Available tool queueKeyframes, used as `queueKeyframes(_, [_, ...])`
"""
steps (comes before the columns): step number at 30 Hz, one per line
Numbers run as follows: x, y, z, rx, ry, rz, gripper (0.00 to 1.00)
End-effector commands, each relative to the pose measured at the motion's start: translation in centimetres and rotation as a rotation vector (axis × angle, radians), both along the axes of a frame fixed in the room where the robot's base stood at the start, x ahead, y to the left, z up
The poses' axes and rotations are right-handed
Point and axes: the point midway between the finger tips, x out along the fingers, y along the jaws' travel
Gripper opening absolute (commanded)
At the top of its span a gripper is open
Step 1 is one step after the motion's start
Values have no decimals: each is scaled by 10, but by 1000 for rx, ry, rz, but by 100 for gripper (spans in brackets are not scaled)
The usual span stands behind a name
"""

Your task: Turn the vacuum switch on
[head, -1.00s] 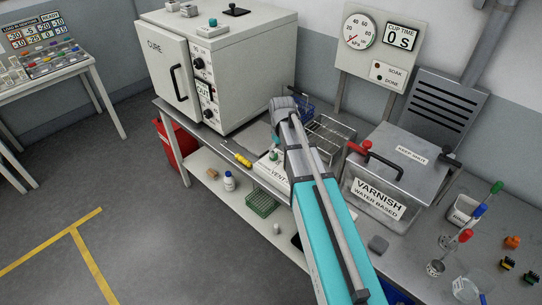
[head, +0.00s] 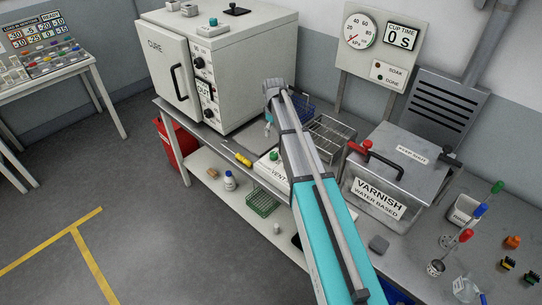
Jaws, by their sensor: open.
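My teal and grey arm reaches up from the bottom across the bench. My gripper (head: 268,128) shows only as a small part beside the arm's far end, open and touching nothing that I can make out; most of it is hidden. No switch with a readable vacuum label shows. The white CURE oven (head: 168,75) has a front panel with dark knobs (head: 199,62) and an OUT sign, left of my gripper. A white box marked VENT (head: 277,176) with a green knob lies below my gripper, partly behind my arm. The kPa gauge (head: 360,31) needle points low left.
A metal VARNISH tank (head: 382,198) with a red-handled bar stands right of my arm. A wire rack (head: 330,135) and blue basket lie behind the arm. A yellow-handled tool (head: 243,160) lies near the bench edge. Beakers with coloured-capped tools stand at right.

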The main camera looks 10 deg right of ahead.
Motion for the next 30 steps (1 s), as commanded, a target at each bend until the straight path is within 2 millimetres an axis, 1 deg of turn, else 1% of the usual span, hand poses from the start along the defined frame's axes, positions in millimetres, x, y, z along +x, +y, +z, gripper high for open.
queueKeyframes(8, [0,0,-16,0,0,-1,87])
queueKeyframes(30, [0,-1,-72,0,0,-2,87])
